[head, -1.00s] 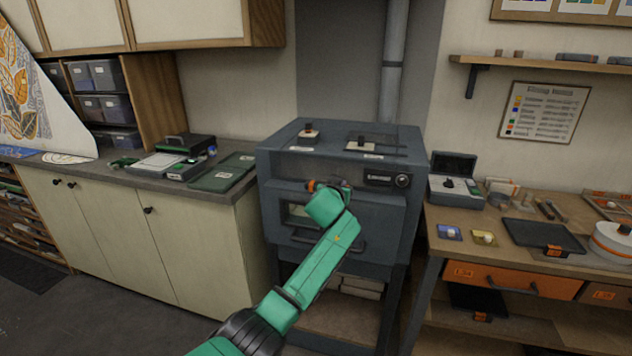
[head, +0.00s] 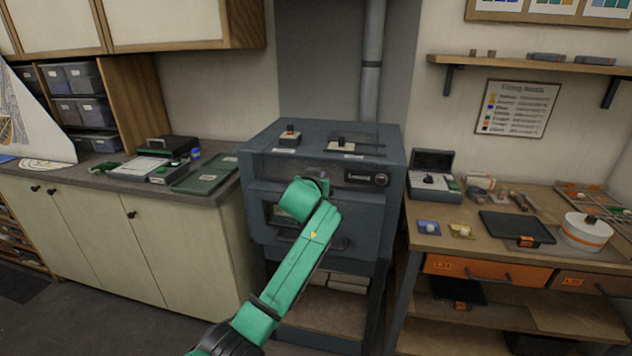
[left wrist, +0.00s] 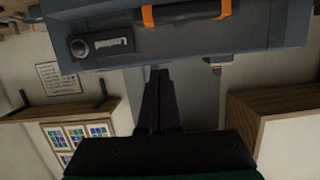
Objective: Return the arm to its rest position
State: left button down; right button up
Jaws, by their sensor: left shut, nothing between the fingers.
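My left arm, green with dark joints, reaches up from the bottom of the head view in front of the dark blue-grey kiln (head: 270,165). My left gripper shows only in small part in the head view (head: 322,183), at the kiln's front and mostly hidden behind the green wrist. In the left wrist view my left gripper (left wrist: 160,85) has its dark fingers together, with nothing between them. The kiln also shows in that view, upside down (left wrist: 180,35), with its dial panel and a dark handle with orange ends. My right gripper is not in view.
A grey counter (head: 90,178) with trays stands left of the kiln. A wooden workbench (head: 455,205) stands right, holding a grey case (head: 435,180), a black tray (head: 515,228) and a round white pot (head: 587,232). Wall cabinets (head: 165,25) hang upper left. Floor shows at lower left.

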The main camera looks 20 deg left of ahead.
pick_arm(q)
jog(key=s+b, duration=0.1)
jog(key=s, duration=0.4)
jog(key=s+d+f+m+g+h, duration=0.1)
jog(key=s+f+g, duration=0.15)
jog(key=f, duration=1.15)
jog(key=s+d+f+m+g, duration=0.15)
jog(key=s+f, duration=0.25)
jog(key=f, duration=1)
jog(key=s+f+m+g+h, duration=0.1)
jog(key=s+f+g, duration=0.25)
jog(key=f, duration=0.95)
jog(key=s+f+g+h, duration=0.1)
jog(key=s+f+g, duration=0.2)
jog(key=s+f, duration=1.45)
jog(key=s+f+g, duration=0.1)
jog(key=s+f, duration=0.3)
jog(key=s, duration=0.9)
jog(key=s+f+m+g, duration=0.1)
jog(key=s+f, duration=0.3)
jog(key=s, duration=0.9)
jog(key=shift+s+d+f+g+b, duration=0.35)
jog(key=shift+d+g, duration=0.1)
jog(key=shift+g, duration=0.2)
jog(key=c, duration=1.5)
grip_release()
jog(key=shift+c, duration=0.2)
